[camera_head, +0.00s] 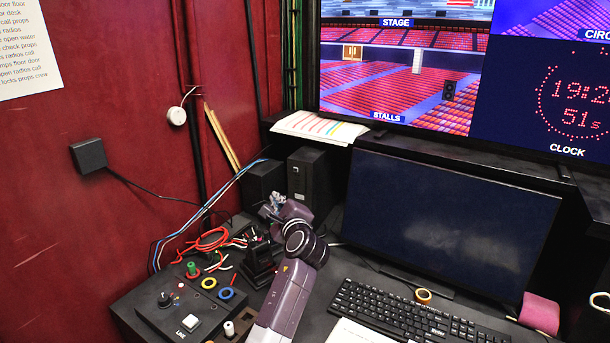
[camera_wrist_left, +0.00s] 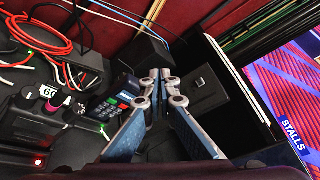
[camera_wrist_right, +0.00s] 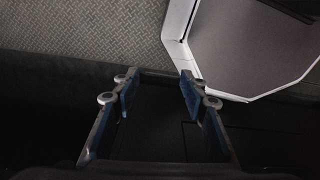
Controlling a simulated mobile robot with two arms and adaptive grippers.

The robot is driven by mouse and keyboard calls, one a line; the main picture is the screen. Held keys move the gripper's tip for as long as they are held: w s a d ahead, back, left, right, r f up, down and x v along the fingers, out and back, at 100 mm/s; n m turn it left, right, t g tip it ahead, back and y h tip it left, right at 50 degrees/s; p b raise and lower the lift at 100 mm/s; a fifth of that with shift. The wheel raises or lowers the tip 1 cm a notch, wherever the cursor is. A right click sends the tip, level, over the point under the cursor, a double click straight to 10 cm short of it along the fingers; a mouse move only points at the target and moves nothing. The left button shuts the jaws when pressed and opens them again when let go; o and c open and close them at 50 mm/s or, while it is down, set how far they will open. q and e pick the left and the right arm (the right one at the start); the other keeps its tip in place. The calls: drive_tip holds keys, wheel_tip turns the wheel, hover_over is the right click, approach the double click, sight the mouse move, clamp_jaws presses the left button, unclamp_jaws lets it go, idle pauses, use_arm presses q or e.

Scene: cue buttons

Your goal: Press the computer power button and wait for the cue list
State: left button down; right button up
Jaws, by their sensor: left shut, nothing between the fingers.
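A black computer tower (camera_head: 310,178) stands at the back of the desk, left of a dark, blank monitor (camera_head: 450,220). My left gripper (camera_head: 273,204) is in front of the tower, with its fingers shut and empty. In the left wrist view the left fingertips (camera_wrist_left: 160,80) point toward the black box front (camera_wrist_left: 208,92), which carries a small light mark (camera_wrist_left: 199,82). I cannot tell whether the fingertips touch it. My right gripper (camera_wrist_right: 155,82) is open and empty, away from the desk top. No cue list shows on the monitor.
A control box with knobs and buttons (camera_head: 190,321) and red cables (camera_head: 205,241) lie left of my left arm. A keyboard (camera_head: 400,310) is in front of the monitor. A large screen (camera_head: 400,65) hangs above. Below my right gripper is patterned metal flooring (camera_wrist_right: 90,30).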

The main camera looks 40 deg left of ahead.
sight(296, 170)
use_arm(q)
drive_tip(key=shift+m+y, duration=0.3)
drive_tip(key=shift+m, duration=0.1)
drive_tip(key=w+a+b, duration=0.1)
drive_tip(key=w+b, duration=0.1)
drive_tip(key=w, duration=0.1)
drive_tip(key=w+a+r+b, duration=0.1)
drive_tip(key=w+b, duration=0.1)
drive_tip(key=w, duration=0.1)
drive_tip(key=w+a+r+b, duration=0.1)
drive_tip(key=w+b, duration=0.1)
drive_tip(key=w, duration=0.2)
drive_tip(key=shift+a+r, duration=0.2)
use_arm(e)
wheel_tip(296, 170, down, 7)
drive_tip(key=shift+r, duration=0.15)
drive_tip(key=shift+a, duration=0.1)
idle(0.7)
use_arm(q)
drive_tip(key=shift+w, duration=0.35)
